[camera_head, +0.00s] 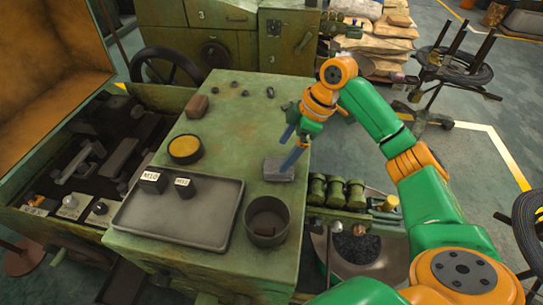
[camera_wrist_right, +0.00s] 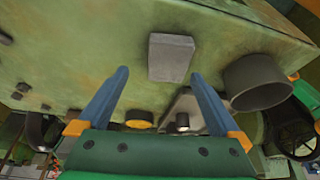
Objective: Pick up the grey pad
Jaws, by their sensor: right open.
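The grey pad (camera_head: 279,170) is a small rectangular block lying flat on the green machine top (camera_head: 240,125), near its right edge. It also shows in the right wrist view (camera_wrist_right: 171,56), just beyond the fingertips and roughly between their lines. My right gripper (camera_head: 287,148) is open and empty, with its blue fingers above and close by the pad. In the wrist view the gripper (camera_wrist_right: 160,75) shows a clear gap between its fingers. One finger overlaps the pad in the head view, and I cannot tell whether it touches. My left gripper is not in view.
A grey tray (camera_head: 205,222) with two labelled dark blocks lies left of the pad. A dark round cup (camera_head: 267,222) stands in front of it.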

